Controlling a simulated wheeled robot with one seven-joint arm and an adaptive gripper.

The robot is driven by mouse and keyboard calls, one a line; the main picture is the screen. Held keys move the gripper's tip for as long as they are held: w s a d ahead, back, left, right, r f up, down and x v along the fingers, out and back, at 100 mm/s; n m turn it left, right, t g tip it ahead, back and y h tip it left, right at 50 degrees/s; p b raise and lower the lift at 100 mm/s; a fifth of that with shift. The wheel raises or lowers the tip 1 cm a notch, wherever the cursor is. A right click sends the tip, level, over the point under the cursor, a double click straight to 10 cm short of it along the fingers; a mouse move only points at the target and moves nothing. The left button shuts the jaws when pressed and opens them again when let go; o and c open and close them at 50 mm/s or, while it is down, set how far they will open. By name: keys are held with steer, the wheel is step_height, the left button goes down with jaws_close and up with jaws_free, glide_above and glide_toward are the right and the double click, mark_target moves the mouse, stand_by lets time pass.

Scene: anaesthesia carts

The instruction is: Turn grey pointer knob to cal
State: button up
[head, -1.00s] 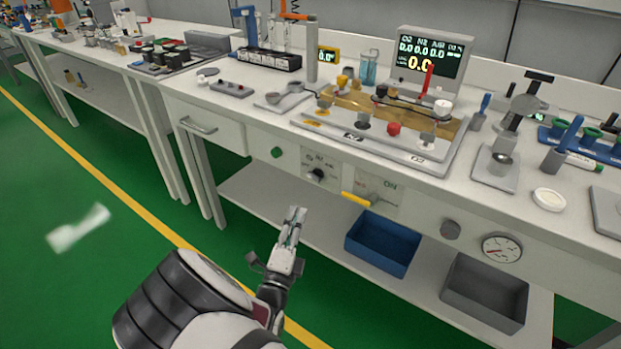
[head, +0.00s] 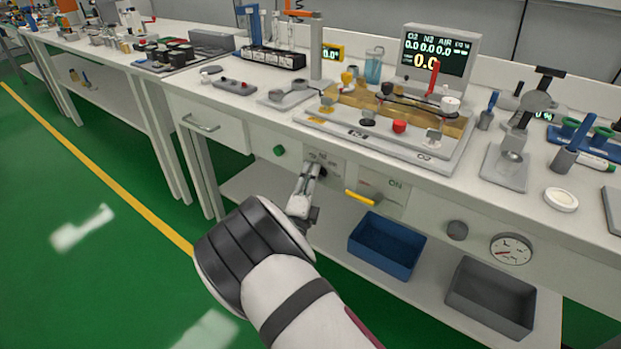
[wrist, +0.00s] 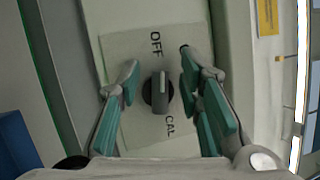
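The grey pointer knob (wrist: 159,92) sits on a pale plate (wrist: 128,48) in the wrist view, with OFF printed above it and CAL below it to the right. Its raised bar is roughly upright in that view, and a light line on its upper part points towards OFF. My gripper (wrist: 158,72) is open, with one teal-padded finger on each side of the knob and visible gaps between. In the head view my gripper (head: 314,171) is at the plate on the bench front and mostly hides the knob.
A yellow lever (head: 360,198) on its ON panel is just right of my gripper. A green button (head: 279,150) is to the left. Below are a blue bin (head: 385,247) and a grey bin (head: 490,297). A gauge (head: 511,249) is farther right.

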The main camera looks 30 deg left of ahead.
steer(key=shift+w, duration=0.15)
jaws_close()
